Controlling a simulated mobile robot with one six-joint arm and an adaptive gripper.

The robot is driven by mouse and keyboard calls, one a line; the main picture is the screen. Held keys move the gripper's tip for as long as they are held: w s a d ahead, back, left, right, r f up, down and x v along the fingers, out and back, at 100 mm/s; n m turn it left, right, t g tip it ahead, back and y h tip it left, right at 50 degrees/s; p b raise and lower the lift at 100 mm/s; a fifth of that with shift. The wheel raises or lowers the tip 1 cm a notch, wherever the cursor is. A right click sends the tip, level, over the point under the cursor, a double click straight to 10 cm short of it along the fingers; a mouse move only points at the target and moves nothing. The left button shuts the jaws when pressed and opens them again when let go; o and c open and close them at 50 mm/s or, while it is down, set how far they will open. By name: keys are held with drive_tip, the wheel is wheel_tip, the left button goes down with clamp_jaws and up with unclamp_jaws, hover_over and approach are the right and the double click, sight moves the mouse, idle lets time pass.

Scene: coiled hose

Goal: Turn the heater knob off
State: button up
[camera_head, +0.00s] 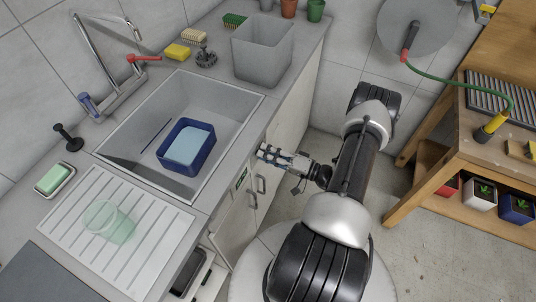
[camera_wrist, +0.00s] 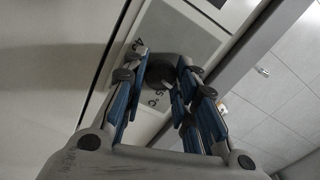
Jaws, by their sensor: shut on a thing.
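The heater knob (camera_wrist: 160,73) is a dark round knob on a grey panel (camera_wrist: 185,35) with printed markings, in the wrist view. The blue-padded fingers of my gripper (camera_wrist: 163,66) lie on either side of the knob and are shut on it. In the head view my gripper (camera_head: 263,152) reaches left to the cabinet front below the sink edge, and I cannot make out the knob there. The knob's pointer and its setting cannot be read.
The counter edge and sink (camera_head: 235,97) are just left of my gripper. A blue tub (camera_head: 165,158) sits in the sink. Cabinet handles (camera_head: 261,184) stick out below. A wooden bench (camera_head: 410,195) with a green hose (camera_head: 450,78) stands at right. Some floor between is clear.

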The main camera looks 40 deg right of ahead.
drive_tip(key=shift+n, duration=1.2)
drive_tip(key=o, duration=1)
drive_tip(key=v, duration=1.2)
